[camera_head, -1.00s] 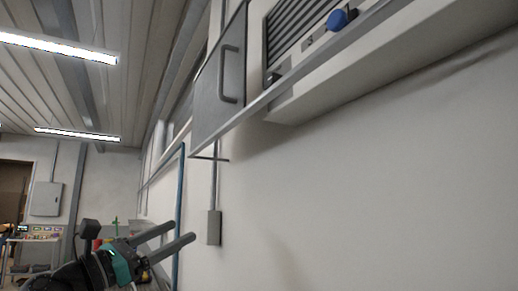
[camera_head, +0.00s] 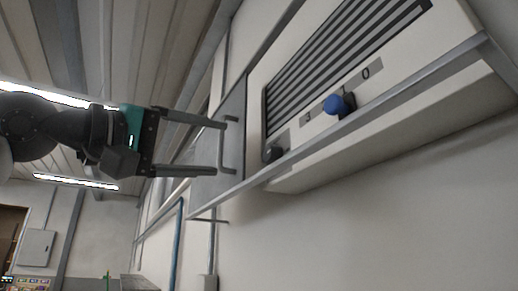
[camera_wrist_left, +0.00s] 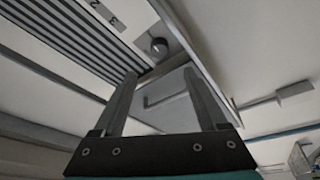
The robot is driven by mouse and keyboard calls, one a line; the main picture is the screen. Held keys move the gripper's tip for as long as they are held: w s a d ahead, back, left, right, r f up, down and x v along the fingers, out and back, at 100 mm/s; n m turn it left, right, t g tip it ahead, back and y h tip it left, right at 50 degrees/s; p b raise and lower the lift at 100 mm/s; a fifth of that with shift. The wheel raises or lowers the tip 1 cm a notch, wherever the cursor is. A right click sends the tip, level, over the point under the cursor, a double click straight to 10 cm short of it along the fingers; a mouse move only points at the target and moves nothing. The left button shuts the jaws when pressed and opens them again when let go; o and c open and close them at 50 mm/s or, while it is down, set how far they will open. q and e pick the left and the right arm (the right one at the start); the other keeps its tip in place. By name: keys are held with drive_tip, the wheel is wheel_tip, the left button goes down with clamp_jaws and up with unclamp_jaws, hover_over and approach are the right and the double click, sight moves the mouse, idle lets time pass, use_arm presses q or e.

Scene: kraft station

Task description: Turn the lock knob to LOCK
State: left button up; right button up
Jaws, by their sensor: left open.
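A small dark round knob (camera_head: 273,153) sits at the lower left corner of the white wall unit's front. It also shows in the left wrist view (camera_wrist_left: 158,45), just beyond my fingertips. No LOCK lettering is readable. A blue knob (camera_head: 338,104) sits farther right, with digits printed around it. My left gripper (camera_head: 219,148) is open and empty, fingers pointing right, to the left of the dark knob. In the head view its tips overlap the bar handle (camera_head: 234,147) of the grey door; whether they touch it I cannot tell. My right gripper is not seen.
The grey door (camera_head: 205,185) stands out from the unit's left side. A metal rail (camera_head: 410,101) runs along the front, below the knobs. The unit has a slatted grille (camera_head: 345,45). The wall below is bare.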

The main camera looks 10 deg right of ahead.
sight(266, 154)
use_arm(q)
drive_tip(key=p+x, duration=0.3)
drive_tip(key=x, duration=0.8)
drive_tip(key=shift+w+d, duration=0.1)
drive_tip(key=shift+d, duration=0.05)
drive_tip(key=shift+c, duration=0.2)
clamp_jaws()
